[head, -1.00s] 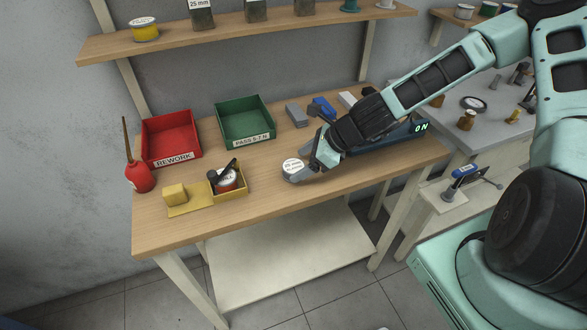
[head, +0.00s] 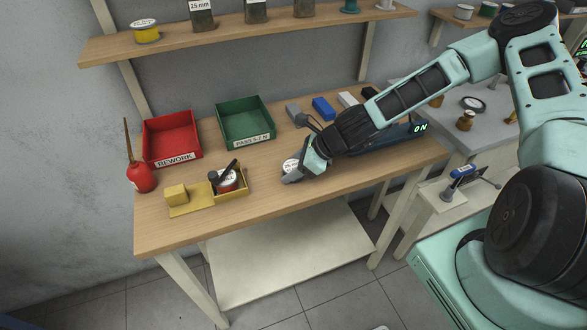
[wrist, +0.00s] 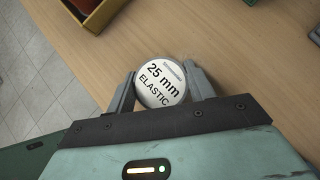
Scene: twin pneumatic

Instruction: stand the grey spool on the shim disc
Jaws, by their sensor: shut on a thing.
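The grey spool (head: 290,165) has a round white top label and sits low at the middle of the wooden bench's front part. In the wrist view the spool (wrist: 161,84) reads "25 mm ELASTIC", with its label facing up. My gripper (head: 293,172) has a finger on each side of the spool and is shut on it; the fingers also show in the wrist view (wrist: 160,88). The spool looks upright. Its underside is hidden, so I cannot tell whether it touches the bench. I cannot make out the shim disc for certain.
A yellow tray (head: 190,209) with a block and a red, white-topped item stands left of the spool. Behind are a red REWORK bin (head: 172,157) and a green bin (head: 247,138). A red oil can (head: 142,178) stands at far left. Bare bench lies in front.

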